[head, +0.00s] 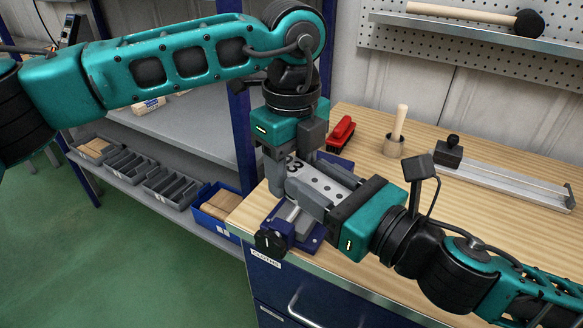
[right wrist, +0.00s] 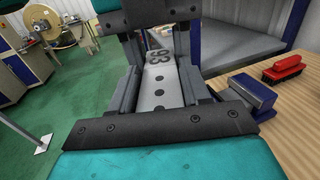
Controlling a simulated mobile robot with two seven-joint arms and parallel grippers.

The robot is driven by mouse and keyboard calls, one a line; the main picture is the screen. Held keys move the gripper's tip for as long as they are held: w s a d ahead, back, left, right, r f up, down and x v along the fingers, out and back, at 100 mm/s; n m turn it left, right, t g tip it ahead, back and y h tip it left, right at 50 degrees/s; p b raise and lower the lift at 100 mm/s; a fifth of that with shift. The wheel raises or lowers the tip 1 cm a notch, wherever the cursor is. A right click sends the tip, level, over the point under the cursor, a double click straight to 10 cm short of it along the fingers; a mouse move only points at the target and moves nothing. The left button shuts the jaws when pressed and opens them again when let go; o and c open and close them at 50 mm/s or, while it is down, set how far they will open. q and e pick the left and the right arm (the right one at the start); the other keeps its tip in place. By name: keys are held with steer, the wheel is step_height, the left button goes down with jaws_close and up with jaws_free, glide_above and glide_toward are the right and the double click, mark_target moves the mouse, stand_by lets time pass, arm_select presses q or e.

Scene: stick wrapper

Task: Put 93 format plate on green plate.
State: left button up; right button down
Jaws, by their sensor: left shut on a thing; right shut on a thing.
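The 93 format plate (head: 322,190) is a light grey plate with a row of dark holes and the number 93. It is held above the front left corner of the wooden bench. My left gripper (head: 284,172) comes down from above and is shut on its end near the number. My right gripper (head: 313,190) is shut along its sides from the right. In the right wrist view the plate (right wrist: 162,86) lies between the right fingers, with the left fingers at its far end. The fingers hide parts of the plate. I cannot make out a green plate.
A blue clamp (head: 306,240) stands at the bench's front left corner, close under the grippers. A red tool (head: 341,132), a wooden-handled tool in a holder (head: 398,130) and a metal rail (head: 505,182) stand farther back. Blue bin (head: 216,205) sits on the low shelf left.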

arm_select(q)
steer(key=shift+d+r, duration=0.1)
steer(key=c, duration=0.4)
arm_select(e)
steer(key=shift+s+a+r, duration=0.1)
steer(key=shift+s+a, duration=0.1)
arm_select(q)
jaws_close()
arm_select(e)
steer(key=c, duration=0.8)
jaws_free()
steer(key=o, duration=0.3)
steer(key=shift+o, duration=0.2)
steer(key=shift+w+d, duration=0.1)
